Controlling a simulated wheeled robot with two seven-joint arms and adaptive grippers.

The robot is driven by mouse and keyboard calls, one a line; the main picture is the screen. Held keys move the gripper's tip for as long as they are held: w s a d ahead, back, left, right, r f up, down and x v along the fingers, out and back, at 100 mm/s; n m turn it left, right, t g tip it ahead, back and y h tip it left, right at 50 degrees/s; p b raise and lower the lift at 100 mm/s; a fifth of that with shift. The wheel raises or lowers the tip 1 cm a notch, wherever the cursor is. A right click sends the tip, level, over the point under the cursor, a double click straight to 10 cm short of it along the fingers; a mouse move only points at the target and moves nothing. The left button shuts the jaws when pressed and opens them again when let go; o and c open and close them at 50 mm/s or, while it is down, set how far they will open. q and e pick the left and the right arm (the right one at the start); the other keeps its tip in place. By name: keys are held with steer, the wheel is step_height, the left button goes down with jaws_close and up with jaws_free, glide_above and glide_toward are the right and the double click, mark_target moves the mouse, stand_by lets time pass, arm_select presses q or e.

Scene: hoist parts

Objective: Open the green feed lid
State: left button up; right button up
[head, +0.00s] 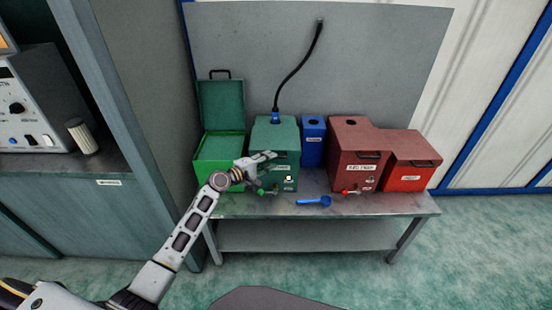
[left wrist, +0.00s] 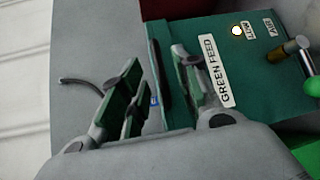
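The dark green box labelled GREEN FEED (head: 288,131) stands on the bench; its label side also shows in the left wrist view (left wrist: 228,50). Its lid looks down. A dark bar handle (left wrist: 159,72) is by its edge. My left gripper (head: 270,156) is at the upper front of this box, with its fingers apart. In the left wrist view the gripper (left wrist: 158,62) has the handle showing between its fingers; I cannot tell whether they touch it. To the left, a bright green bin (head: 219,147) has its dark green lid (head: 220,103) standing upright. My right gripper is not in view.
A blue box (head: 313,141), a dark red box (head: 350,145) and a red bin (head: 405,160) stand to the right. A blue scoop (head: 314,201) lies at the front of the metal bench (head: 400,206). A cabinet is at left.

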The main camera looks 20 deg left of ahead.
arm_select(q)
steer(key=shift+x, duration=2.15)
steer(key=c, duration=0.6)
steer(key=shift+d+f, duration=0.1)
steer(key=shift+f, duration=0.05)
jaws_close()
